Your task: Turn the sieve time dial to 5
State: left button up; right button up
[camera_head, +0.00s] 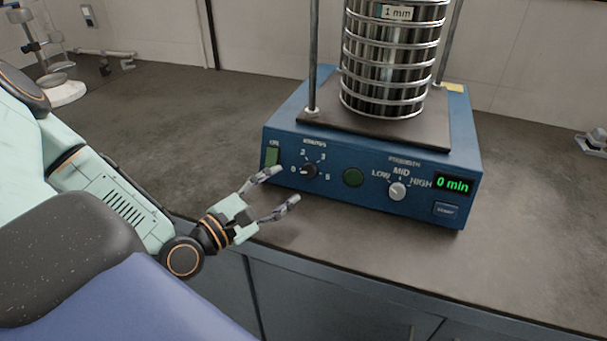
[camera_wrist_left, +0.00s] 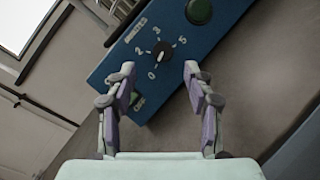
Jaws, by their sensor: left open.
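The sieve time dial (camera_head: 309,171) is a small black knob on the left of the blue shaker's front panel, ringed by numbers from 0 to 5. In the left wrist view the dial (camera_wrist_left: 161,52) has a white mark that appears to point towards 0. The display (camera_head: 453,186) reads 0 min in green. My left gripper (camera_head: 283,187) is open and empty in front of the panel, just left of and below the dial. In the wrist view the dial lies between and beyond the fingertips (camera_wrist_left: 159,68), apart from them. My right gripper is not in view.
A green ON switch (camera_head: 272,156) is left of the dial, close to the upper finger. A round green button (camera_head: 353,177) and a grey strength knob (camera_head: 397,191) are to its right. The sieve stack (camera_head: 390,60) stands on top.

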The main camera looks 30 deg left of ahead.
aim_at(307, 173)
pick_arm(q)
jog(key=w, duration=0.1)
jog(key=w+b, duration=0.1)
jog(key=w, duration=0.1)
jog(key=w+d+b, duration=0.1)
jog(key=w, duration=0.1)
jog(key=shift+d+f, duration=0.1)
jog(key=shift+f, duration=0.2)
jog(key=shift+w+b, duration=0.2)
jog(key=shift+b, duration=0.2)
jog(key=shift+w+r, duration=0.25)
jog(key=shift+w+d, duration=0.15)
jog(key=shift+w, duration=0.1)
jog(key=shift+w+f, duration=0.1)
jog(key=shift+w, duration=0.15)
jog(key=shift+s, duration=0.2)
jog(key=shift+c, duration=1)
jog(key=shift+w, duration=0.1)
jog(key=c, duration=0.5)
grip_shut()
